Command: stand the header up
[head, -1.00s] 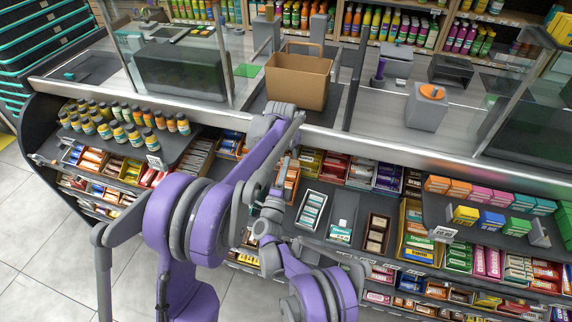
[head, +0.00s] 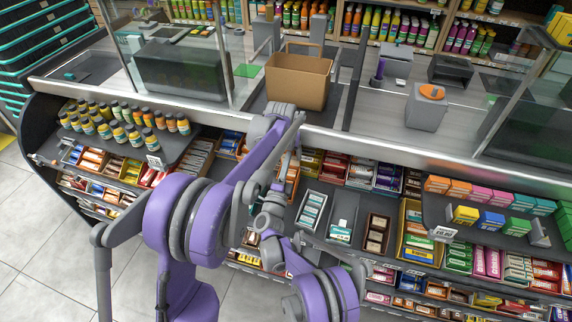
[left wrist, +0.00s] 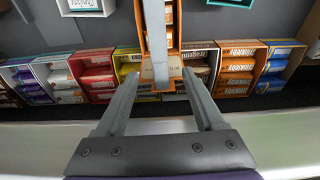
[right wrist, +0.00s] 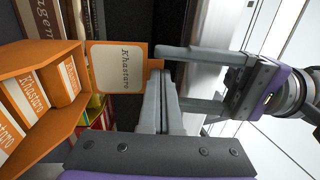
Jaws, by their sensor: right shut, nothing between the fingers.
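The header is an orange-edged card with a white "Khastaro" panel (right wrist: 119,68), beside its orange box (right wrist: 68,132) in the right wrist view. Its face is turned toward that camera; its exact tilt is unclear. In the left wrist view, part of the header (left wrist: 175,72) shows at the orange box's near end. My left gripper (left wrist: 160,105) is open, its fingers on either side of that end with a gap between. My right gripper (right wrist: 158,75) is shut and empty, its tips close to the header's edge; contact is unclear. In the head view my arms largely hide the header.
Neighbouring candy boxes (left wrist: 236,72) stand close on both sides along the shelf. The counter edge (head: 350,143) runs above the shelf, with a brown basket (head: 298,82) on the counter. My two grippers are very close together.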

